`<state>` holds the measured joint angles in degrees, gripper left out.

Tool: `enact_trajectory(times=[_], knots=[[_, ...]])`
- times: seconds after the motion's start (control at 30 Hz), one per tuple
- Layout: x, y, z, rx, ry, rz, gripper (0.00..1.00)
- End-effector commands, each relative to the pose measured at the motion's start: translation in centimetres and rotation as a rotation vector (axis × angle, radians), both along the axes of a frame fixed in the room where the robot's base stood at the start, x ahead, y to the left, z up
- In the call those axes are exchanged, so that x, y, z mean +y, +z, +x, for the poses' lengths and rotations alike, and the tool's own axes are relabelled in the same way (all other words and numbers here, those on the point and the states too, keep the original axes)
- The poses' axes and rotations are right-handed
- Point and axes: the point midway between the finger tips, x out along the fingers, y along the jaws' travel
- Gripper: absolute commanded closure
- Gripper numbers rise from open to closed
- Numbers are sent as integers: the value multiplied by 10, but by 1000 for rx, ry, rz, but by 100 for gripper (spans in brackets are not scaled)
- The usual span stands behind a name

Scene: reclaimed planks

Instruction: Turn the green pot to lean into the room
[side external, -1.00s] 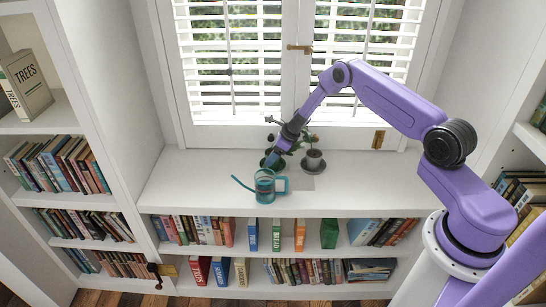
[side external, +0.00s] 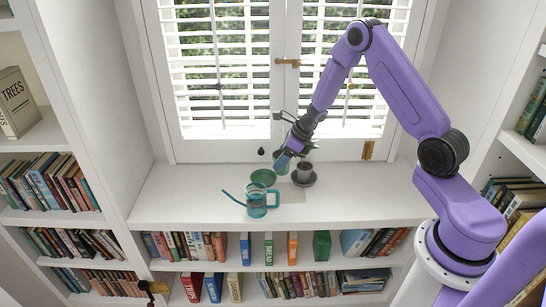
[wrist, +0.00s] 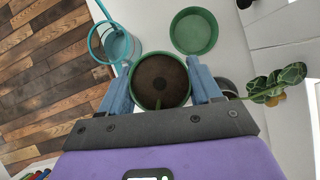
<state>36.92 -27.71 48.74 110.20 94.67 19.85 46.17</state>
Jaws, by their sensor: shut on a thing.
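The green pot (wrist: 160,80), filled with dark soil, sits between the two blue fingers of my gripper (wrist: 159,86) in the wrist view. My gripper is shut on it. A short green stem shows at its near edge; the rest is hidden by the palm. In the side view my gripper (side external: 284,158) is above the sill, behind and right of the empty green saucer (side external: 263,177). There the pot is mostly hidden by the fingers. The saucer also shows bare in the wrist view (wrist: 195,32), apart from the pot.
A teal watering can (side external: 257,204) stands in front of the saucer. A grey pot (side external: 304,172) on a dark saucer stands close right of my gripper. Leaves (wrist: 285,80) spread at right in the wrist view. The shuttered window is behind; the sill's left is clear.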

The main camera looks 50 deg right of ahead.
Motion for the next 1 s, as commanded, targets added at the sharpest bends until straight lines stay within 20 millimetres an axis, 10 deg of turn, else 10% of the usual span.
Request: enact_trajectory(times=[0.33,1.0], knots=[[5,16,-32,-3,2,1,85],[6,44,-35,-3,2,1,85]])
